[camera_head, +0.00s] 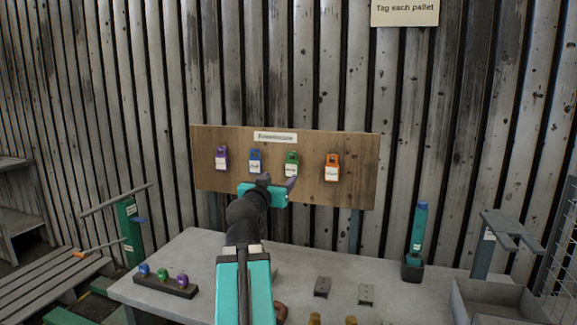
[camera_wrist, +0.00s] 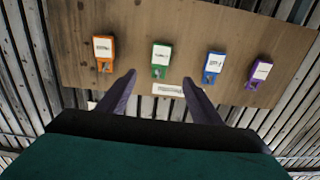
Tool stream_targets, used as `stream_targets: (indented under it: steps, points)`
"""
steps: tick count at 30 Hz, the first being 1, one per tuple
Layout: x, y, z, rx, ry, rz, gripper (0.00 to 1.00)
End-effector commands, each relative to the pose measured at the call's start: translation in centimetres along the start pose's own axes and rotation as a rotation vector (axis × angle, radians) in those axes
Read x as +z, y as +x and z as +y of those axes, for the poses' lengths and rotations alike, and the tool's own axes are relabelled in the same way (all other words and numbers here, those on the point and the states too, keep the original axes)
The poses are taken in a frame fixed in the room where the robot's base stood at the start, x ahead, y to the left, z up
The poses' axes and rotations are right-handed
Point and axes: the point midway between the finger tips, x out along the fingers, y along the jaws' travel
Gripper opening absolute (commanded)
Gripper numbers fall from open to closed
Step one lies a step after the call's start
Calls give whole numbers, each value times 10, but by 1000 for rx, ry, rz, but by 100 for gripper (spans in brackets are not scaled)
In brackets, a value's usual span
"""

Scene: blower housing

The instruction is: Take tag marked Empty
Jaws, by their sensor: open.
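Four tags hang in a row on a wooden board (camera_head: 360,160): purple (camera_head: 221,158), blue (camera_head: 255,160), green (camera_head: 291,163) and orange (camera_head: 332,167). The wrist view shows them upside down and in reverse order: orange (camera_wrist: 104,51), green (camera_wrist: 161,59), blue (camera_wrist: 214,66), purple (camera_wrist: 260,73). Each has a white label too small to read, so I cannot tell which says Empty. My gripper (camera_head: 278,181) is open and empty in front of the board, just below the green tag in the head view. In the wrist view the green tag shows between its fingertips (camera_wrist: 158,75).
A grey table (camera_head: 200,255) stands below the board. On it are a dark block with coloured knobs (camera_head: 165,286), small metal pieces (camera_head: 322,287), a blue-green upright tool in a holder (camera_head: 418,235) and a grey bin (camera_head: 495,300). Corrugated wall stands behind.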

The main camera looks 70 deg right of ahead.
Motion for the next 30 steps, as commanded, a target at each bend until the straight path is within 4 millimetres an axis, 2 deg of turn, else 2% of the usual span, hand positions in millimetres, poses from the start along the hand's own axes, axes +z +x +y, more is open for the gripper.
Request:
stream_targets:
  steps: [30]
  points:
    - [-2, 35, -2, -2, -1, -2, 59]
